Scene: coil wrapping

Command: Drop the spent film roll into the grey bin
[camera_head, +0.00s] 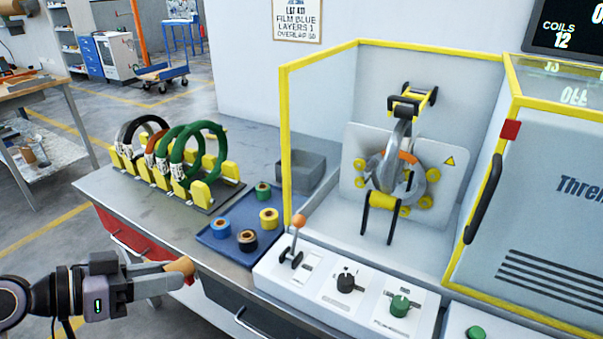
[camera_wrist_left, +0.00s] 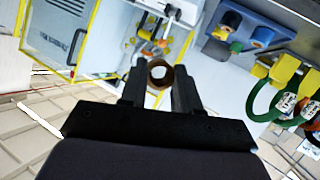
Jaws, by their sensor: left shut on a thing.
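The spent film roll (camera_head: 183,266) is a small bare brown tube. My left gripper (camera_head: 170,271) is shut on it and holds it in front of the bench's front edge, at the lower left of the head view. In the left wrist view the roll (camera_wrist_left: 160,86) shows end-on as a brown ring between the two dark fingers. The grey bin (camera_head: 301,170) stands on the bench behind the blue tray, beside the machine's yellow frame. It is apart from the gripper, farther back and to the right. My right gripper is not in view.
A blue tray (camera_head: 217,253) with several film rolls lies between my left gripper and the bin. A rack of coils (camera_head: 190,180) stands left of it. The wrapping machine (camera_head: 345,110), with a lever and knobs in front, is at the right.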

